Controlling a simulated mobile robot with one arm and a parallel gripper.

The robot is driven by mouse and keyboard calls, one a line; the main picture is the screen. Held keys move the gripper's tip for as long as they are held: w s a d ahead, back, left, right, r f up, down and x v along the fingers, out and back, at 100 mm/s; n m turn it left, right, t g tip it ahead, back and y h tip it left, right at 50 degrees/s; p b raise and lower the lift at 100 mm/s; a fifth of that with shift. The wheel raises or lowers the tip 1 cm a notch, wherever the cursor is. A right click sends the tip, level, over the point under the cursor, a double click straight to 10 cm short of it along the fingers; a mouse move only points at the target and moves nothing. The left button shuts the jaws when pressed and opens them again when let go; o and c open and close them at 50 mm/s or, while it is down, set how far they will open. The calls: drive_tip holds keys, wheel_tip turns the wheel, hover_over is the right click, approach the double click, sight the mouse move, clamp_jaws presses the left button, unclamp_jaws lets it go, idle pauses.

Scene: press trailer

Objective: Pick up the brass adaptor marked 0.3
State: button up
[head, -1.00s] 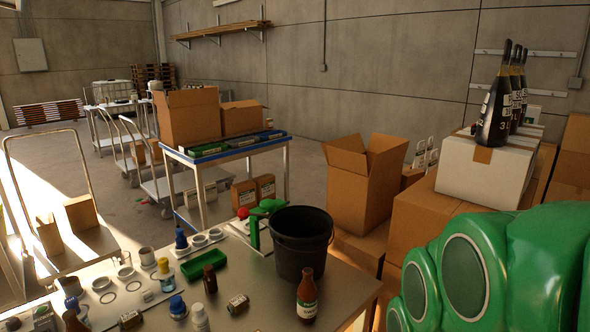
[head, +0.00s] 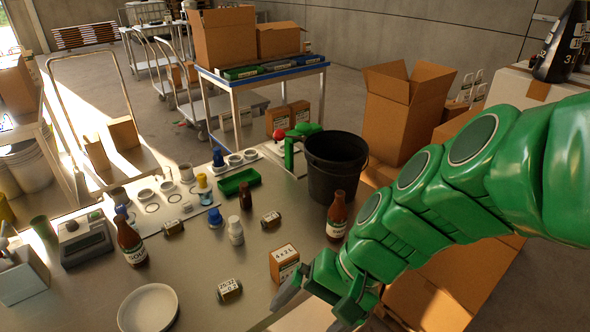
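Several small labelled brass-coloured pieces lie on the metal table. The nearest (head: 229,291) has a white label that looks like "25/32" with a smaller line I cannot read surely. Another piece (head: 271,219) lies near the middle and a third (head: 173,227) lies farther left; their marks are too small to read. I cannot tell which one is marked 0.3. My gripper (head: 308,312) is over the table's near right edge, right of the nearest piece and apart from it. Its grey fingers look spread, with nothing seen between them.
A small box marked 4 x 3 (head: 284,263) stands just behind my gripper. Brown bottles (head: 337,217) (head: 131,243), a white bottle (head: 236,231), a black bucket (head: 335,168), a green tray (head: 239,181) and a white dish (head: 148,309) stand on the table. Bare table lies around the nearest piece.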

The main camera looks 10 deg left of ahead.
drive_tip(key=w+a+r+m+t+y, duration=0.1)
drive_tip(key=w+a+r+m+y, duration=0.3)
drive_tip(key=w+a+y, duration=0.55)
drive_tip(key=m+t+h, duration=0.6)
drive_tip(key=m+t, duration=0.5)
drive_tip(key=m, duration=1.1)
hover_over(271, 217)
drive_tip(key=s+d, duration=0.3)
wheel_tip(271, 217, down, 14)
drive_tip(key=shift+w+f, duration=0.15)
drive_tip(key=shift+f, duration=3.75)
drive_tip(key=shift+x, duration=2.5)
